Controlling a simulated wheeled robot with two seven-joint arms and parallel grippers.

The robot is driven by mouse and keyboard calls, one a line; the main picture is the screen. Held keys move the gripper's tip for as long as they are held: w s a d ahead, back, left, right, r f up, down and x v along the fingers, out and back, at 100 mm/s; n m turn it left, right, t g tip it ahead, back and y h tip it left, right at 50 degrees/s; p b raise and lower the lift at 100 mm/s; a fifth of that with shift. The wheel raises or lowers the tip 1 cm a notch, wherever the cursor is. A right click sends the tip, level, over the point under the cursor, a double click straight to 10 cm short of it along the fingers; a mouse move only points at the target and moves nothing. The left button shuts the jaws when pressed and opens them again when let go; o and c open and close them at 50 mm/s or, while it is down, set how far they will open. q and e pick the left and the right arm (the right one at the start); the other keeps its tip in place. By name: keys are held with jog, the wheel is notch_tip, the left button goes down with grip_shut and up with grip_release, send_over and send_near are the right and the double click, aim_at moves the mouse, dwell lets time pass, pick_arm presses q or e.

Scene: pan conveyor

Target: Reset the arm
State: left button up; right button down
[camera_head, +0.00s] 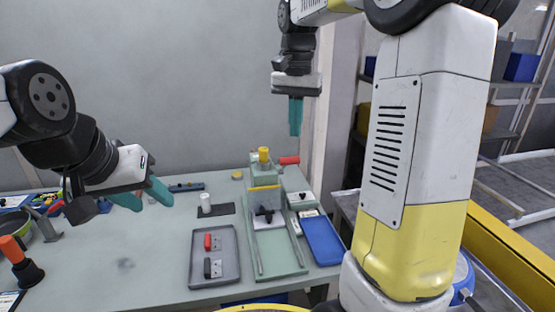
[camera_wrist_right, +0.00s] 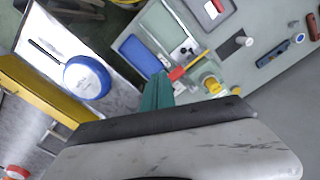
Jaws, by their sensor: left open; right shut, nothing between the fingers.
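My left gripper (camera_head: 142,196) is at the left in the head view, with its green fingers apart and empty above the table. My right gripper (camera_head: 295,116) hangs pointing down, high above the back right of the table, with its green fingers together and nothing between them. Its fingers also show in the right wrist view (camera_wrist_right: 157,92). Below it stands a green fixture (camera_head: 265,197) with a yellow knob on top and a red handle (camera_head: 289,160) at its side. Neither gripper touches anything.
A blue pan (camera_wrist_right: 87,77) lies on a surface beside the table. Shelves stand at the right. The table's middle left is mostly clear.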

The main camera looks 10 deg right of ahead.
jog(key=shift+s, duration=0.1)
jog(key=s+a+f+n+t+y, duration=0.1)
jog(key=s+f+n+t, duration=0.1)
jog(key=s, duration=0.7)
jog(key=s+a+f+n+t+y, duration=0.1)
jog(key=s+n+t, duration=0.3)
jog(key=s, duration=0.6)
jog(key=shift+s+a+f, duration=0.15)
jog(key=shift+a+f, duration=0.05)
jog(key=shift+f, duration=0.45)
